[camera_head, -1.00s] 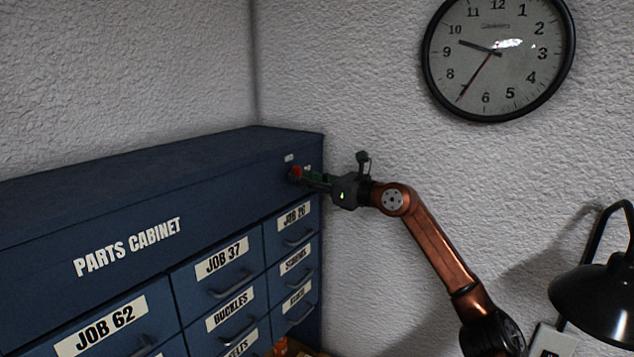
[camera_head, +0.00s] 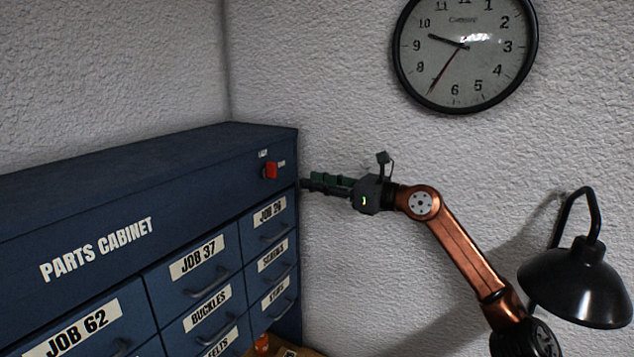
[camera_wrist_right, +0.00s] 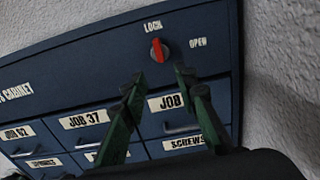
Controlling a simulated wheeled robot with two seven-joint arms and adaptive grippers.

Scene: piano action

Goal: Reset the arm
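My right gripper (camera_head: 312,183) is at the right edge of the blue parts cabinet (camera_head: 95,190), in front of the white wall. In the right wrist view its two green fingers (camera_wrist_right: 160,85) stand apart with nothing between them. A red knob (camera_head: 270,171) sits at the cabinet's upper right, clear of the fingers. In the right wrist view the red knob (camera_wrist_right: 159,50) lies beyond the fingertips, between the labels LOCK and OPEN. My left gripper does not show.
Labelled drawers with handles, such as JOB 37 (camera_head: 198,260), fill the cabinet front. A black lamp (camera_head: 575,285) stands at the right, near my right arm. A round clock (camera_head: 465,50) hangs above. The wall area between gripper and clock is clear.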

